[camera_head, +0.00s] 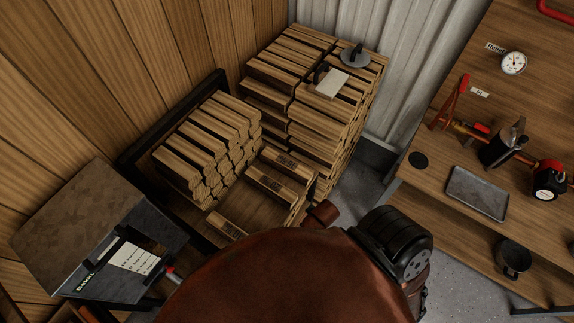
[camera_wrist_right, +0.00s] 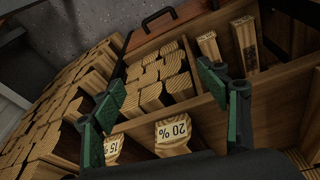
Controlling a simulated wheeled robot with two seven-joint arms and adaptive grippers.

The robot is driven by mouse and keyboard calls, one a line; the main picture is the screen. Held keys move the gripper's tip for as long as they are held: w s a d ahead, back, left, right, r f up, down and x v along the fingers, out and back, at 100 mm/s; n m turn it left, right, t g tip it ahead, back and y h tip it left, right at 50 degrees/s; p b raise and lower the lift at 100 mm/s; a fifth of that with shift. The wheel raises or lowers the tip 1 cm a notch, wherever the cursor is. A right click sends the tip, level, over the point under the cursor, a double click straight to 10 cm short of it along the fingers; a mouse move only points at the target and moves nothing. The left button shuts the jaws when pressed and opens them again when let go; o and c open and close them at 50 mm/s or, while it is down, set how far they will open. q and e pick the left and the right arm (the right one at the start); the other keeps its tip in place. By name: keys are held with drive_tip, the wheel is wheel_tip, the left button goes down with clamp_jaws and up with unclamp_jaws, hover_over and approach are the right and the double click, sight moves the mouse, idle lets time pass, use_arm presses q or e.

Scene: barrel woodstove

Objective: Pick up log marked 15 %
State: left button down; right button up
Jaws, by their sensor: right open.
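The log marked 15 % (camera_wrist_right: 114,147) shows its pale labelled end at the lower left of the right wrist view, with the label upside down. The left finger of my right gripper (camera_wrist_right: 163,88) partly covers it. This gripper is open, with green pads spread apart and nothing between them. A log marked 20 % (camera_wrist_right: 172,132) lies just right of the 15 % log, between the fingers in the picture. Contact with either log cannot be told. In the head view, labelled logs (camera_head: 283,163) lie in a wooden crate (camera_head: 232,225), but their marks are too small to read. My left gripper is not in view.
Wooden dividers and stacked logs (camera_wrist_right: 165,75) surround the gripper. Two more logs (camera_wrist_right: 209,46) stand in a compartment at upper right.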

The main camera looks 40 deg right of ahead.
drive_tip(key=w+d+r+n+t+p, duration=0.1)
drive_tip(key=w+r, duration=0.1)
drive_tip(key=r, duration=0.5)
drive_tip(key=w+d+r+p, duration=0.1)
drive_tip(key=w+r+p, duration=0.1)
drive_tip(key=r, duration=0.4)
drive_tip(key=n+t+y, duration=0.2)
approach(290, 166)
drive_tip(key=x, duration=0.4)
drive_tip(key=shift+d+f, duration=0.15)
drive_tip(key=shift+f, duration=0.3)
drive_tip(key=shift+w+d+f+t, duration=0.1)
drive_tip(key=shift+w+f+t, duration=0.05)
drive_tip(key=shift+w+t, duration=0.15)
drive_tip(key=x, duration=0.3)
drive_tip(key=b+x, duration=0.1)
drive_tip(key=x, duration=0.3)
drive_tip(key=shift+a+f, duration=0.15)
drive_tip(key=shift+a, duration=0.1)
drive_tip(key=shift+c, duration=0.4)
